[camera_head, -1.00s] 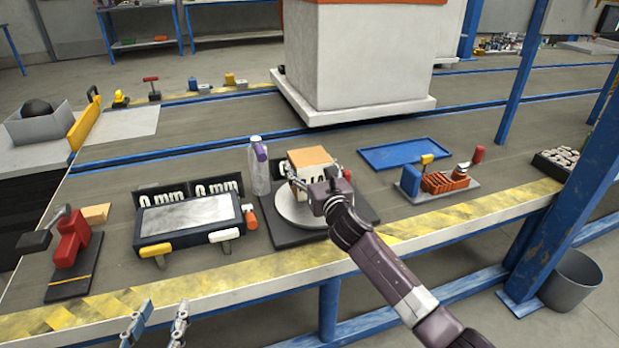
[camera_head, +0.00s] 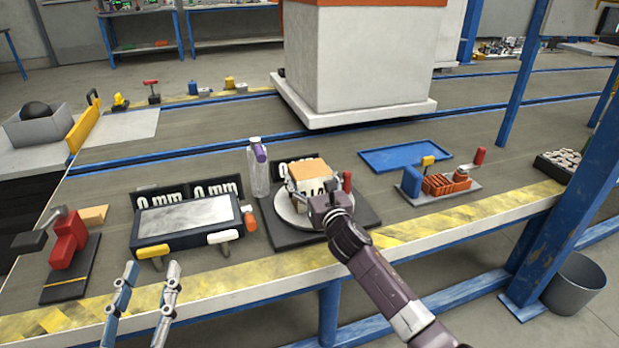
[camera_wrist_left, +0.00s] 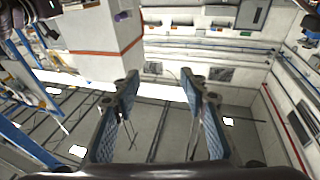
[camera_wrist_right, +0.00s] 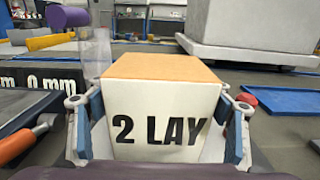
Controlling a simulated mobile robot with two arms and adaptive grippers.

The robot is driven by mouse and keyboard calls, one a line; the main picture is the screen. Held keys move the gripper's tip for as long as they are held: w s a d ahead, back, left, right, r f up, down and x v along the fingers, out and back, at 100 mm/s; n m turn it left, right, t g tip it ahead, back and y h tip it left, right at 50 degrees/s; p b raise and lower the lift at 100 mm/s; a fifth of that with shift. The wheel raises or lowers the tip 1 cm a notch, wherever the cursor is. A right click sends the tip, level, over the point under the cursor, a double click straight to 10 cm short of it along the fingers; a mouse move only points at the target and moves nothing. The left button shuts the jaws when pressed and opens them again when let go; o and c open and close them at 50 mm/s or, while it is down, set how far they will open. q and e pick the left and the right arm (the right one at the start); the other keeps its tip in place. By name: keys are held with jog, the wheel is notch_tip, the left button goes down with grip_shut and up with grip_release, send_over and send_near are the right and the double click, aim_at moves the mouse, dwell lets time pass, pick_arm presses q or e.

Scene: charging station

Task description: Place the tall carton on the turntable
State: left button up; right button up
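The tall carton (camera_head: 312,184) has a tan top and white sides with black lettering. It appears upright on the grey round turntable (camera_head: 287,215), whose rim shows around its base. My right gripper (camera_wrist_right: 161,108) has one blue-padded finger on each side of the carton, and the pads appear to touch its sides. The carton fills the right wrist view between them, and its base contact is hidden. My left gripper (camera_head: 149,285) is open and empty near the bench's front edge. Its two separated fingers also show in the left wrist view (camera_wrist_left: 165,95).
A clear bottle (camera_head: 258,172) with a purple part stands behind-left of the turntable. A display panel (camera_head: 188,218) is to the left, and a red press (camera_head: 68,243) further left. A blue tray (camera_head: 405,157) and an orange-and-blue fixture (camera_head: 445,183) are to the right.

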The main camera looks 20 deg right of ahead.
aim_at(315, 186)
jog(key=o, duration=0.3)
jog(key=shift+o, duration=0.2)
pick_arm(q)
jog(key=shift+f, duration=0.1)
pick_arm(e)
jog(key=shift+r, duration=0.15)
jog(key=s+p, duration=0.1)
jog(key=s, duration=0.4)
jog(key=shift+s+d+p, duration=0.1)
jog(key=shift+p, duration=0.3)
jog(key=s+p, duration=0.1)
jog(key=s, duration=0.5)
jog(key=shift+s+d, duration=0.1)
jog(key=shift+s, duration=0.3)
pick_arm(q)
jog(key=s+a+f+g+y, duration=0.1)
jog(key=s+f+g, duration=0.1)
jog(key=f+g, duration=0.2)
jog(key=s+a+f+g+y, duration=0.1)
jog(key=f+g, duration=0.3)
jog(key=f, duration=0.7)
jog(key=shift+s+a+f+y, duration=0.3)
jog(key=shift+s+a+y, duration=0.1)
jog(key=shift+s+a, duration=0.2)
pick_arm(e)
jog(key=shift+c, duration=0.6)
